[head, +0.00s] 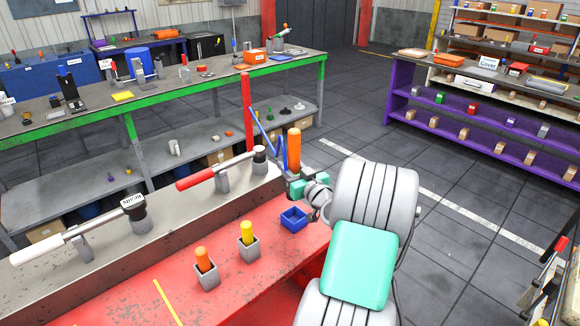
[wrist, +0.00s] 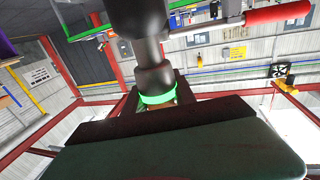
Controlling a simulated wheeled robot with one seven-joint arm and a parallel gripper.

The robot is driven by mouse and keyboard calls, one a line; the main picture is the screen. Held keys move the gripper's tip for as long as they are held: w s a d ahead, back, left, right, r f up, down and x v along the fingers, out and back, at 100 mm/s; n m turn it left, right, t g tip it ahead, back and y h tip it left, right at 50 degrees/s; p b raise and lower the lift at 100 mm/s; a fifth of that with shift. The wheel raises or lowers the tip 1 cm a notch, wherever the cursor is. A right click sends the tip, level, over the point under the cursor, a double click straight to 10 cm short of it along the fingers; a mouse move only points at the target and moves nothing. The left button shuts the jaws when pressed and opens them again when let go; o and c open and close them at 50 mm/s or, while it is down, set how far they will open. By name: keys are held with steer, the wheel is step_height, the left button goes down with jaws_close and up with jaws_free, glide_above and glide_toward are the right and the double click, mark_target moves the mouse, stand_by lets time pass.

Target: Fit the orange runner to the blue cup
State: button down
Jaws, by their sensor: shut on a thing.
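The orange runner (head: 294,150) is an upright orange cylinder in the head view, rising out of my gripper (head: 296,184). My gripper is shut on its lower end. The blue cup (head: 294,218) is a low square open box on the right end of the red bench, a little below my gripper in the picture; the runner is apart from it. In the wrist view a dark cylindrical shape with a green ring (wrist: 158,97) fills the upper middle; I cannot tell what it is. The fingertips are not clear there.
On the red bench (head: 225,300), a second orange cylinder (head: 203,259) and a yellow cylinder (head: 247,232) stand in grey cups. Behind them a red-handled lever clamp (head: 200,178) and a white-handled one (head: 60,240) stand on the grey ledge. A red post (head: 247,110) rises nearby.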

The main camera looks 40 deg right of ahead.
steer(key=shift+s+f+b, duration=0.15)
steer(key=shift+f+b, duration=0.05)
steer(key=shift+b, duration=0.5)
step_height(320, 180, down, 5)
steer(key=b, duration=0.6)
steer(key=shift+d+f, duration=0.1)
steer(key=shift+r, duration=0.2)
steer(key=shift+b, duration=0.3)
step_height(320, 180, down, 6)
steer(key=b, duration=0.7)
steer(key=shift+f+b, duration=0.15)
steer(key=shift+b, duration=0.25)
stand_by(1.6)
